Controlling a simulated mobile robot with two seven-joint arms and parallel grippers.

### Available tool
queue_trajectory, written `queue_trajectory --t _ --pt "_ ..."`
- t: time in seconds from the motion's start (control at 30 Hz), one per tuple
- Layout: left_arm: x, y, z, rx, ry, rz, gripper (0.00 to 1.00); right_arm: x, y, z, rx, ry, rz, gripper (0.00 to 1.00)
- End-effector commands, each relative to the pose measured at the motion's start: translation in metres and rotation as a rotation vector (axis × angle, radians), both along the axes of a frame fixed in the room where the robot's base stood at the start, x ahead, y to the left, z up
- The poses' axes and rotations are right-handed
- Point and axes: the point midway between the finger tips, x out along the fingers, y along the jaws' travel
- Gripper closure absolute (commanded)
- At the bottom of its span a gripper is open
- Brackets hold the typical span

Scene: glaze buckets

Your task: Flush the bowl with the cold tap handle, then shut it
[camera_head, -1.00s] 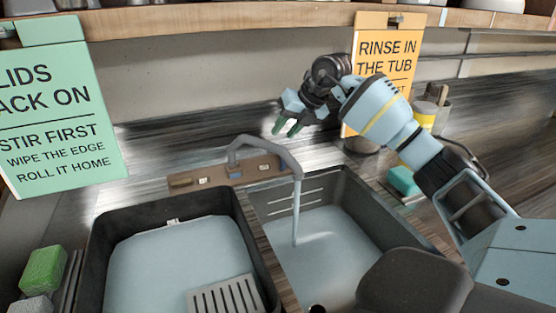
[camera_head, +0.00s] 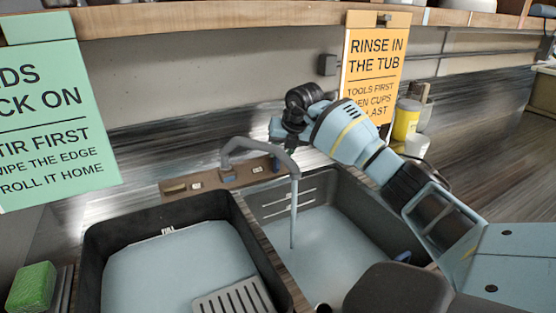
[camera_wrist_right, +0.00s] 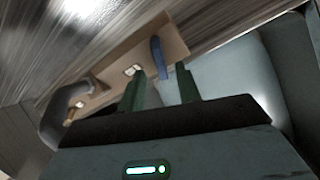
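The grey tap (camera_head: 262,145) stands on a brown deck (camera_head: 225,178) behind the sink. Water (camera_head: 294,215) runs from its spout into the right-hand bowl (camera_head: 320,245), which holds water. The blue cold handle (camera_wrist_right: 158,57) rises from the deck in the right wrist view, just ahead of the gap between my green fingertips; it is hard to make out in the head view. My right gripper (camera_wrist_right: 158,84) is open and empty, its fingers apart. In the head view the right gripper (camera_head: 285,140) is low beside the tap, its fingertips largely hidden. My left gripper is not in view.
A dark tub (camera_head: 97,242) with water and a slotted grate (camera_head: 235,300) fills the left sink. A green sponge (camera_head: 32,287) lies at far left. A yellow jar (camera_head: 405,120) and white cup (camera_head: 416,146) stand behind my right arm. Hanging signs (camera_head: 377,60) are behind.

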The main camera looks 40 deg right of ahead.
Motion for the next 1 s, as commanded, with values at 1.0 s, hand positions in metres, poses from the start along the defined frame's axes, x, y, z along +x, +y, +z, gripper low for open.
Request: queue_trajectory --t 1.0 --pt "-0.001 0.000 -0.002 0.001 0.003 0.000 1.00 0.017 -0.002 -0.037 0.000 -0.001 0.001 1.00"
